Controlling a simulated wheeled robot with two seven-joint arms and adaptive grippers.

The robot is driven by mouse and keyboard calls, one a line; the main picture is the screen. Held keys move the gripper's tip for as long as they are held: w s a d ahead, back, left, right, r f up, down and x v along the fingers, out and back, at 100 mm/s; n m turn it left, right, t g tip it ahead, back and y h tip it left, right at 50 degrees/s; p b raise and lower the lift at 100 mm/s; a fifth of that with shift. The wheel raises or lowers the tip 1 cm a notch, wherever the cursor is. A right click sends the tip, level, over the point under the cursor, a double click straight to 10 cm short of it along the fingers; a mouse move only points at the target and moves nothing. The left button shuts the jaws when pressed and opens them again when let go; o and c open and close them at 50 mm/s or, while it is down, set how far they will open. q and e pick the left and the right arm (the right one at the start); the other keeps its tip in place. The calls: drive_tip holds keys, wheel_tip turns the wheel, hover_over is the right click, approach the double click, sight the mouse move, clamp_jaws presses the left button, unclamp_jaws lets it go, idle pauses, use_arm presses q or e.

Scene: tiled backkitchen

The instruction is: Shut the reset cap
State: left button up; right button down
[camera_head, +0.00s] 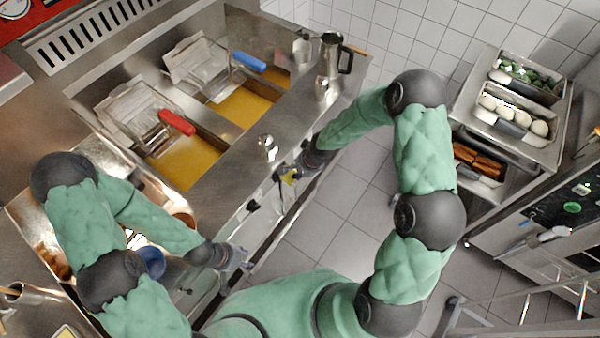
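The steel fryer's front panel (231,224) runs along the edge below the oil vats. My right gripper (287,174) is at the upper part of this panel, over a small yellow patch. I cannot tell whether it touches the panel. Its fingers are too small to read as open or shut. No reset cap can be made out clearly; the gripper covers part of the panel there. My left gripper (243,262) is low in front of the panel's lower left part, with no object visible in it. Its finger opening is unclear.
Two vats of yellow oil (190,162) have baskets with a red handle (177,122) and a blue handle (249,61). A steel jug (329,56) stands at the fryer's far end. A rack of food trays (509,127) stands right. Tiled floor (318,228) is open between.

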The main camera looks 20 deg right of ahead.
drive_tip(key=shift+f, duration=0.1)
wheel_tip(320, 180, down, 10)
drive_tip(key=w+t+y+b, duration=0.1)
drive_tip(key=t+y+b, duration=0.6)
drive_tip(key=t+b, duration=0.2)
drive_tip(key=shift+a+r+t+y+b, duration=0.25)
drive_tip(key=shift+a+t+y+b, duration=0.15)
drive_tip(key=shift+b, duration=0.5)
idle(0.3)
idle(0.6)
